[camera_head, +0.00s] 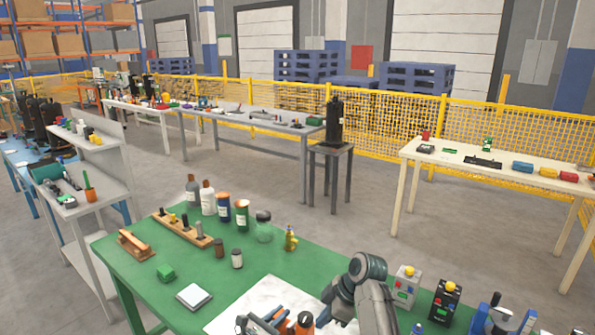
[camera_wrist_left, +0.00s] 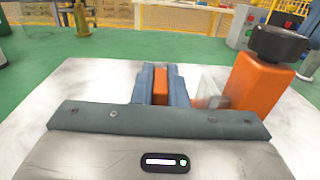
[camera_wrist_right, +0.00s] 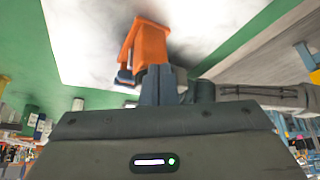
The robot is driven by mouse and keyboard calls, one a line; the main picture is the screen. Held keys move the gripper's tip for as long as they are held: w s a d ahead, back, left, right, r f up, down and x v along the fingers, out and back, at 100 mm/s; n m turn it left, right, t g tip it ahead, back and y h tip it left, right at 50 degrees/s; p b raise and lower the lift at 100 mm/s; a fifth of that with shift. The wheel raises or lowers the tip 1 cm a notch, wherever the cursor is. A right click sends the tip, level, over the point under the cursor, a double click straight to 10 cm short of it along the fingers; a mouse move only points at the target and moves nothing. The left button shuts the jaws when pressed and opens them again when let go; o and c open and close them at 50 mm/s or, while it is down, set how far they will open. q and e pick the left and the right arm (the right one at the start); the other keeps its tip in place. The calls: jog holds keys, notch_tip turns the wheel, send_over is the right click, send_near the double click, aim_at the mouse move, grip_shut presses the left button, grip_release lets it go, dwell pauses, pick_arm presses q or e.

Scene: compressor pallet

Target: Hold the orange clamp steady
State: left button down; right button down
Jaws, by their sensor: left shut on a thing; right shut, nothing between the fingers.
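The orange clamp (camera_head: 304,321) is at the bottom edge of the head view, over a white sheet (camera_head: 262,296) on the green table. In the left wrist view its orange body (camera_wrist_left: 262,88) carries a black knob (camera_wrist_left: 278,43) at the right. My left gripper (camera_wrist_left: 161,82) is shut on an orange part of the clamp between its blue-grey fingers. My right gripper (camera_wrist_right: 160,82) is shut and empty, its fingertips close to the clamp (camera_wrist_right: 150,42) in the right wrist view. I cannot tell whether they touch it. The clamp's lower part is cut off in the head view.
Grey and black button boxes (camera_head: 406,288) stand right of my right arm. The sheet's left side is clear.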

jog(key=shift+w+a, duration=0.2)
jog(key=shift+a, duration=0.05)
dwell(0.6)
jog(key=shift+w, duration=0.2)
pick_arm(q)
jog(key=shift+d, duration=0.1)
pick_arm(e)
jog(key=shift+w+d, duration=0.15)
jog(key=shift+w, duration=0.7)
notch_tip(320, 180, up, 6)
jog(key=shift+d, duration=0.45)
jog(key=shift+w, duration=0.1)
dwell(0.3)
